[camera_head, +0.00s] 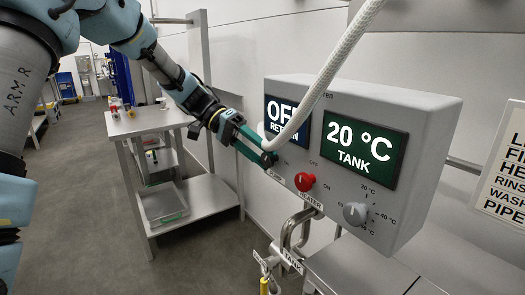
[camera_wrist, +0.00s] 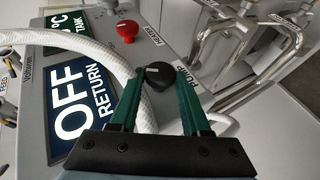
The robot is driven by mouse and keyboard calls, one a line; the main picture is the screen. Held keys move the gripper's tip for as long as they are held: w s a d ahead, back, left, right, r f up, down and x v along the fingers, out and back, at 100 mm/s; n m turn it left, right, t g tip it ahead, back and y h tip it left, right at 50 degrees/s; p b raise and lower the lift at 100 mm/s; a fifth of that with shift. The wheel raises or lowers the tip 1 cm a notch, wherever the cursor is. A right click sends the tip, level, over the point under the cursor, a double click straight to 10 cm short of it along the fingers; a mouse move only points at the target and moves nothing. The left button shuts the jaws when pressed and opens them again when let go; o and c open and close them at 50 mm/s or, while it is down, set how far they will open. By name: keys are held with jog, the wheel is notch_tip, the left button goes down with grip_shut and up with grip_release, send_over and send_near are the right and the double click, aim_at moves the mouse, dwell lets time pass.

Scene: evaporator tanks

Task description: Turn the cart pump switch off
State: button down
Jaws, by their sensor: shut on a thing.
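The grey control box (camera_head: 425,130) hangs on the wall in the head view. Its black pump switch (camera_wrist: 159,76) shows in the wrist view beside the PUMP label, between the green fingers of my gripper (camera_wrist: 158,80). The fingers are closed on the switch from both sides. In the head view my gripper (camera_head: 265,156) is at the box's lower left, and the fingers mostly hide the switch. The left display (camera_head: 285,118) reads OFF RETURN, partly covered by a white hose.
The white hose (camera_head: 322,82) crosses in front of the box and passes near my fingers. A red heater knob (camera_head: 305,181) and a grey dial (camera_head: 355,214) are to the right. Metal pipes (camera_head: 290,235) stand below. A steel table (camera_head: 145,122) is at left.

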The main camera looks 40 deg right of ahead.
jog(key=n+g, duration=0.1)
jog(key=g, duration=0.1)
jog(key=f+g+h, duration=0.1)
jog(key=g, duration=0.2)
jog(key=shift+w+n, duration=0.15)
jog(key=shift+n, duration=0.25)
jog(key=shift+g, duration=0.4)
jog(key=shift+c, duration=1.9)
grip_release()
jog(key=shift+w, duration=0.1)
jog(key=b+v, duration=0.2)
jog(key=v, duration=0.8)
jog(key=shift+w+a, duration=0.2)
jog(key=shift+w, duration=0.05)
jog(key=shift+f, duration=0.1)
